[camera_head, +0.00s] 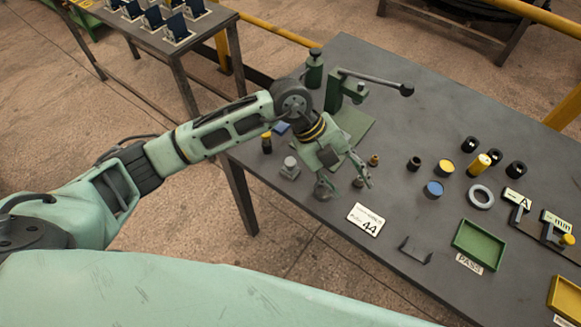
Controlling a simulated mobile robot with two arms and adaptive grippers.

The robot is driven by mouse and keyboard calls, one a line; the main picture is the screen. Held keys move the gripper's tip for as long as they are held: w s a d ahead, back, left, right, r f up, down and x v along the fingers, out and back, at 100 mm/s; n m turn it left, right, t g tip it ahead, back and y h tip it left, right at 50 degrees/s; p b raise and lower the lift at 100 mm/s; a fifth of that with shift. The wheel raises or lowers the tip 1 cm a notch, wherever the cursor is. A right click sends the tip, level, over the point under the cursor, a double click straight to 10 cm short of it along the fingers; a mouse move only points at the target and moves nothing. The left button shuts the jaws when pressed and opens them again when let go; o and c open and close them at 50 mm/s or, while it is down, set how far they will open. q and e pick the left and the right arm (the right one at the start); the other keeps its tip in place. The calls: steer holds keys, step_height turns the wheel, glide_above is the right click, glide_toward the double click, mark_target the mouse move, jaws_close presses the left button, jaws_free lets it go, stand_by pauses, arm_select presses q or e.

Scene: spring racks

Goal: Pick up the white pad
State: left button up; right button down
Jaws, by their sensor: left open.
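A flat white pad (366,220) printed with "44" lies near the front edge of the dark grey table (410,125). It is the only white pad-like thing I can make out. My left gripper (345,188) is open above the table, pointing down, just behind and to the left of the white pad. Its fingers are apart and do not touch the pad. I see nothing held between them. My right gripper does not show.
A green press with a lever (350,90) stands behind my left gripper. A small grey block (290,168) and a brass piece (374,160) are close by. To the right are black cylinders (515,169), a pale ring (480,196), a green tray (479,245) and a dark bracket (415,249).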

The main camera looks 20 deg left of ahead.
mark_target(289, 162)
arm_select(q)
steer(key=w+a+y, duration=0.1)
steer(key=a+y, duration=0.1)
steer(key=a, duration=0.3)
steer(key=w+a+f+n+y, duration=0.1)
steer(key=w+a+y, duration=0.1)
steer(key=a, duration=0.3)
steer(key=w+a+f+n+y, duration=0.1)
steer(key=a+y, duration=0.1)
steer(key=a, duration=0.3)
steer(key=shift+w+y, duration=0.2)
steer(key=shift+y, duration=0.2)
steer(key=shift+a+f+n, duration=0.2)
steer(key=shift+a+n, duration=0.05)
steer(key=shift+n, duration=0.05)
steer(key=shift+f+p, duration=0.45)
steer(key=shift+f, duration=0.45)
steer(key=f, duration=0.1)
steer(key=f+p, duration=0.1)
steer(key=f, duration=0.2)
steer(key=shift+w+d+f+p, duration=0.15)
steer(key=shift+w+p, duration=0.2)
steer(key=shift+f, duration=0.55)
steer(key=c, duration=1.2)
